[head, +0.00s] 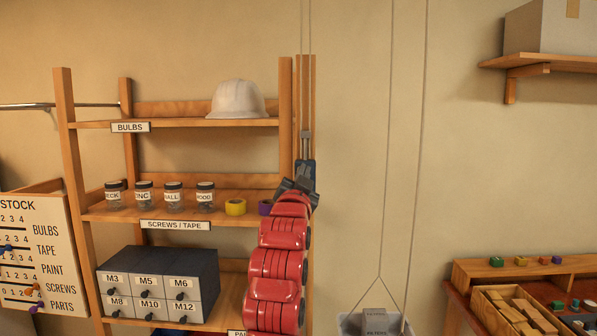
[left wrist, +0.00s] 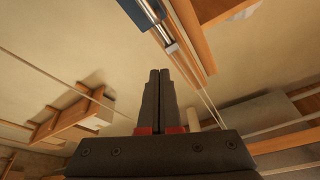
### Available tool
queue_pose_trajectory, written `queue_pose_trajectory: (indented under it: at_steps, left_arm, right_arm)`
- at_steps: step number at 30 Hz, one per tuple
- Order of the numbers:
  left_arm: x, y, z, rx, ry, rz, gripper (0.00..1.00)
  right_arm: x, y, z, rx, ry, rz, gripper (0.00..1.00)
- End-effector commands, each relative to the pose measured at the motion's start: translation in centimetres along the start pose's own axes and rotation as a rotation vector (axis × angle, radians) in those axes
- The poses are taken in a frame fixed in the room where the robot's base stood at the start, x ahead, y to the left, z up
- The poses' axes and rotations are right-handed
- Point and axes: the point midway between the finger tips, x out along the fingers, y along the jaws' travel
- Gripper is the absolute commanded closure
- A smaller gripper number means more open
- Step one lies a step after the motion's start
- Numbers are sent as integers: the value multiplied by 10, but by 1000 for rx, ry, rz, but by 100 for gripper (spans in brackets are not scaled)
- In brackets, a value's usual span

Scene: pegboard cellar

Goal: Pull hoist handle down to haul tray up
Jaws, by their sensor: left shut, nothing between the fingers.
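The hoist handle (head: 306,168) is a dark blue grip with a metal end piece, hanging on cords in front of the shelf's right post. In the left wrist view the blue handle (left wrist: 142,14) is at the top, left of and apart from my fingertips. My left gripper (head: 299,184) is at the handle's lower part in the head view; contact cannot be told there. Its fingers (left wrist: 160,73) are shut with nothing between them. The grey tray (head: 347,325) hangs on two cords at the bottom edge, carrying a labelled grey box (head: 375,322). My right gripper is not in view.
A wooden shelf unit (head: 64,130) stands left of the handle with jars (head: 173,192), tape rolls, a white helmet (head: 237,99) and a drawer box (head: 160,280). A wall shelf (head: 545,60) is at upper right. The wall between is clear except for the tray cords (head: 421,130).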

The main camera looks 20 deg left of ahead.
Motion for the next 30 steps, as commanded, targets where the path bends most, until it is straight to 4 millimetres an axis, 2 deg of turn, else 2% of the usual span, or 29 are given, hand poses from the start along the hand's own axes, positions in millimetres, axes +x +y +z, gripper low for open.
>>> queue_pose_trajectory:
  at_steps: [12, 21, 30]
  left_arm:
    - [62, -1, -3, 0, -2, 1, 100]
    - [96, -1, -3, 0, 2, 0, 100]
    - [87, -1, 26, -3, 2, -1, 100]
  right_arm:
    - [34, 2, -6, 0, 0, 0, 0]
    - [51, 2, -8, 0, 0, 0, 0]
    - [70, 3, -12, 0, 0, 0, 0]
